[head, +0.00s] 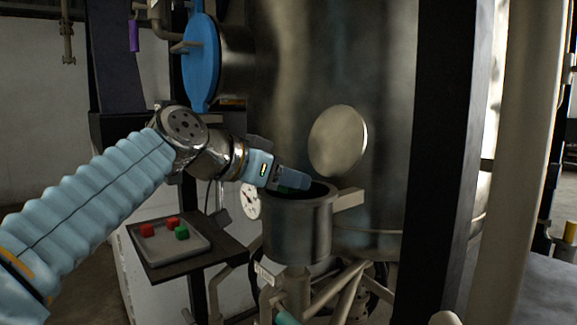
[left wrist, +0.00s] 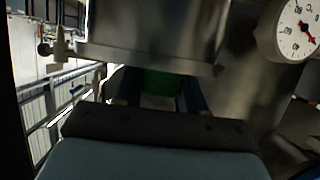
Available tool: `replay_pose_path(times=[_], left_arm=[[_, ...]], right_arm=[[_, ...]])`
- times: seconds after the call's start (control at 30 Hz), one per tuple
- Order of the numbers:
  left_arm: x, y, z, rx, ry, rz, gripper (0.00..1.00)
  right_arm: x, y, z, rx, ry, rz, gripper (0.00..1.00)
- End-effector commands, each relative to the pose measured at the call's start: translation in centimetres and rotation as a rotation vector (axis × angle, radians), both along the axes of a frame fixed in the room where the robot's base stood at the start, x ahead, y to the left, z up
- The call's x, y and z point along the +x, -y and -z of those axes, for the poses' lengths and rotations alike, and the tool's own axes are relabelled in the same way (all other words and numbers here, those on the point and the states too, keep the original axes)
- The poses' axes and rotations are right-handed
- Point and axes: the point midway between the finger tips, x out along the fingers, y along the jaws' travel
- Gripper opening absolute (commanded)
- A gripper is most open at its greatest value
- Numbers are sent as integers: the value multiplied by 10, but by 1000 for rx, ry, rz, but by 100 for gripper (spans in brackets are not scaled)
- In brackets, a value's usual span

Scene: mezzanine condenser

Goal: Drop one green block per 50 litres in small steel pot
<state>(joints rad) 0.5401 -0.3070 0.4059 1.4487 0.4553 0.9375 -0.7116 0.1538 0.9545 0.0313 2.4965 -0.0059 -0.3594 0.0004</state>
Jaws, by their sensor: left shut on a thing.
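My left gripper (head: 292,183) is at the mouth of the small steel pot (head: 297,228), with its fingertips at the near left part of the opening. It is shut on a green block (head: 284,189), which also shows between the two fingers in the left wrist view (left wrist: 160,80). The pot's inside is dark, and I cannot see what lies in it. Another green block (head: 182,232) is on the grey tray (head: 193,249). A round dial gauge (head: 250,201) is partly hidden behind the pot. It shows larger in the left wrist view (left wrist: 290,30), with a red needle; its figures are unclear.
Two red blocks, one at the tray's left (head: 147,230) and one farther back (head: 173,222), share the tray. A large steel vessel (head: 370,80) stands behind the pot. A dark post (head: 440,150) rises to the right. A blue round cover (head: 201,60) is above my left arm.

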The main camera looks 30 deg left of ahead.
Motion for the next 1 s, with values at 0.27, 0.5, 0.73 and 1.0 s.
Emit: replay_pose_path(times=[0.27,0.5,0.73,1.0], left_arm=[[0,0,4,1,1,0,10],[0,0,3,1,0,0,68],[0,0,4,1,0,0,70],[-21,-7,-5,1,4,-1,70]], right_arm=[[0,0,2,0,0,1,43],[0,0,2,0,0,1,43],[0,0,2,0,1,1,43],[0,0,6,-1,0,1,43]])
